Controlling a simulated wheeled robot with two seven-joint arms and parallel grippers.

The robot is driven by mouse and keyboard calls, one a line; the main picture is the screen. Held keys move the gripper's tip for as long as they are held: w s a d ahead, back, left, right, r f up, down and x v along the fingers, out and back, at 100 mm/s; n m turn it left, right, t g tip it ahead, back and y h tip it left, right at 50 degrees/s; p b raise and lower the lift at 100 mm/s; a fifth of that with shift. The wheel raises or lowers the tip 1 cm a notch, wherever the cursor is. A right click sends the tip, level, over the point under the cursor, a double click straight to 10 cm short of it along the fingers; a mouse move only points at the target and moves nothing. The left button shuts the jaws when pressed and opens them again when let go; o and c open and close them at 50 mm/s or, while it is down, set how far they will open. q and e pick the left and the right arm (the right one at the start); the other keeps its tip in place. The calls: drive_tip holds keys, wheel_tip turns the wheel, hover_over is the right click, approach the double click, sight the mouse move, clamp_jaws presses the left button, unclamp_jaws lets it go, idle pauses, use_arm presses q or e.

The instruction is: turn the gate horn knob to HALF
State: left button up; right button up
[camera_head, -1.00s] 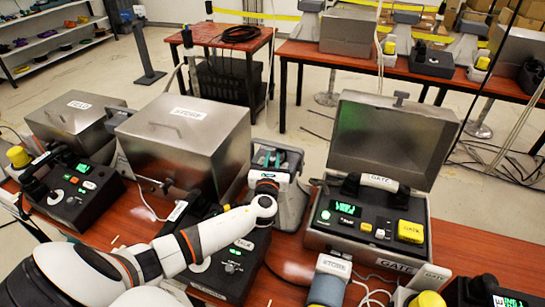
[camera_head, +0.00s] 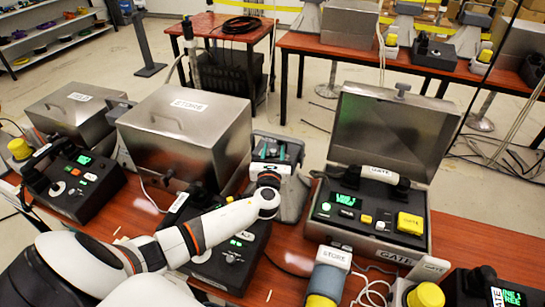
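The gate phone sits in an open metal case labelled GATE (camera_head: 397,257), right of centre. Its black panel has a lit green screen (camera_head: 345,200), small buttons or knobs (camera_head: 366,219) and a large yellow button (camera_head: 410,222); its handset (camera_head: 372,181) lies across the back. A yellow-capped horn (camera_head: 426,296) stands by a GATE tag (camera_head: 432,265) at the lower right; its knob and setting cannot be read. My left gripper (camera_head: 278,153) is left of the gate case, apart from it, over a grey stand (camera_head: 292,202). Its finger gap is unclear. My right gripper is out of view.
Left of the gate case stand a closed STORE box (camera_head: 190,140) and another closed box (camera_head: 75,118). A black phone unit (camera_head: 228,262) lies under my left arm. A STORE horn (camera_head: 328,275) and loose cables crowd the front. The raised gate lid (camera_head: 392,130) stands behind its panel.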

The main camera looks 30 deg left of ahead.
use_arm(q)
drive_tip(key=b+v, duration=0.1)
drive_tip(key=v, duration=1.1)
drive_tip(key=shift+d+f, duration=0.1)
